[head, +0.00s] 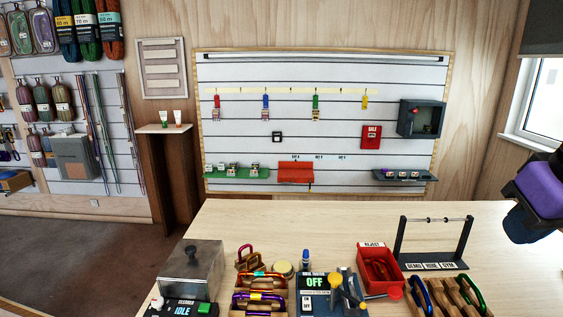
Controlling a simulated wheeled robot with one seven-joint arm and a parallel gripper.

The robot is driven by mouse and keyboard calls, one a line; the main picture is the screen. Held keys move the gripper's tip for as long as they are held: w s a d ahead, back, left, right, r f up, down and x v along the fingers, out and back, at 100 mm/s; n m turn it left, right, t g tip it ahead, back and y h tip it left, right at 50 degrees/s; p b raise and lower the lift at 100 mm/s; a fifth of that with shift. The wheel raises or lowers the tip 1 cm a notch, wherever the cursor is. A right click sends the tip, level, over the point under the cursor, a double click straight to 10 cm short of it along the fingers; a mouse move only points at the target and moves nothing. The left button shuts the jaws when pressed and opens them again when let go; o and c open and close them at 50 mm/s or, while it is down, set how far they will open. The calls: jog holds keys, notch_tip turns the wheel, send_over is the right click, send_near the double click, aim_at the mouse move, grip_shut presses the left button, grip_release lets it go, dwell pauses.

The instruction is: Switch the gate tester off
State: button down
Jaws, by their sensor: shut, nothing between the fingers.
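The gate tester (310,292) is a blue device at the front of the wooden table. Its dark display shows OFF in bright green letters. A small white ON/OFF label (308,304) sits low on its left side. A grey and yellow lever-like part (345,290) stands at its right side; its exact shape is hard to make out. My gripper (522,228), dark with a purple part above it, hangs at the right edge of the head view. It is shut and empty, far to the right of the tester and apart from it.
A red REJECT bin (379,268) and a black stand (434,243) lie between tester and gripper. Carabiner racks (262,298) and (448,300) flank the tester. A grey metal box (190,268) and a device reading IDLE (183,308) stand left. The table's back is clear.

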jog(key=shift+s+d, duration=0.15)
jog(key=shift+s, duration=0.15)
